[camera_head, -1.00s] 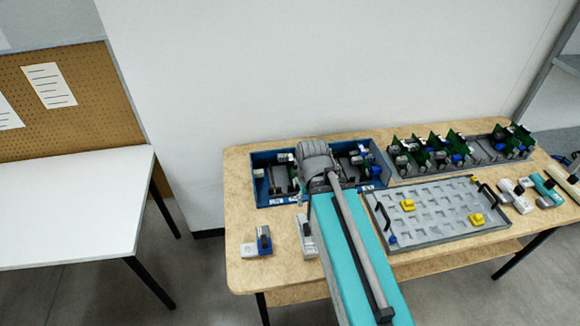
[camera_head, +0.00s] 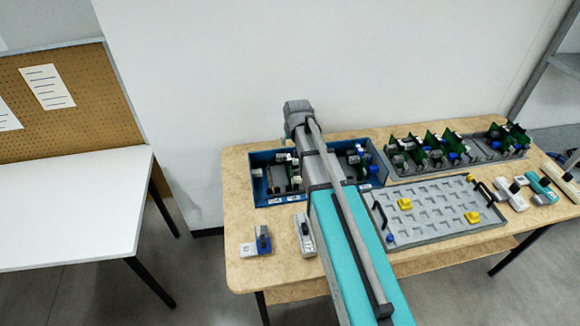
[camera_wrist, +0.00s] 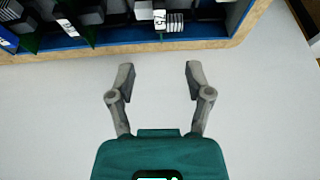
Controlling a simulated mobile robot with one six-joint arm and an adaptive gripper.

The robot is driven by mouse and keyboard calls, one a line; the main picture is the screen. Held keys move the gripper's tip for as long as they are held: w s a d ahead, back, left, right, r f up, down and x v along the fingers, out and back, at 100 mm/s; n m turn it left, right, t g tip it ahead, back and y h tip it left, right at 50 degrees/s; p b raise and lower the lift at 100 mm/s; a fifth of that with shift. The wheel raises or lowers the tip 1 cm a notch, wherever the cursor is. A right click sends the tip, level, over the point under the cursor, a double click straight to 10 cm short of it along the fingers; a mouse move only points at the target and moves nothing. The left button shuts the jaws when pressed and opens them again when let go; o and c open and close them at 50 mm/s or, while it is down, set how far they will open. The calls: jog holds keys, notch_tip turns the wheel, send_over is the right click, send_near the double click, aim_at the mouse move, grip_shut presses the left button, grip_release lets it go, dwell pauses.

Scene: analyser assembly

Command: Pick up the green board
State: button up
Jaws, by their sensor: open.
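Several green boards (camera_head: 432,142) stand upright in the grey tray (camera_head: 480,157) at the back right of the table in the head view. Dark green board edges (camera_wrist: 70,25) also show inside the blue tray (camera_wrist: 135,35) at the top of the wrist view. My gripper (camera_wrist: 158,72) is open, with nothing between its fingers. It points at a plain pale surface, apart from the blue tray. In the head view my arm reaches over the blue tray (camera_head: 262,200) and hides its middle; the fingers cannot be made out there.
A grey plate (camera_head: 440,232) with yellow blocks (camera_head: 405,204) and black handles lies at the front right. Small white and blue parts (camera_head: 263,240) lie at the front left, others (camera_head: 515,194) at the right. A white wall (camera_head: 250,80) stands behind the table.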

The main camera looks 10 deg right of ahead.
jog(key=shift+w, duration=0.2)
jog(key=b, duration=0.5)
send_near(289, 156)
jog(key=shift+w+a+f, duration=0.1)
jog(key=shift+a+f, duration=0.1)
jog(key=shift+f, duration=0.5)
jog(key=shift+b+x, duration=1.55)
jog(key=shift+x, duration=0.35)
jog(key=shift+w, duration=0.1)
jog(key=shift+b+x, duration=2.35)
jog(key=shift+x, duration=0.2)
jog(key=shift+w+d, duration=0.1)
grip_shut()
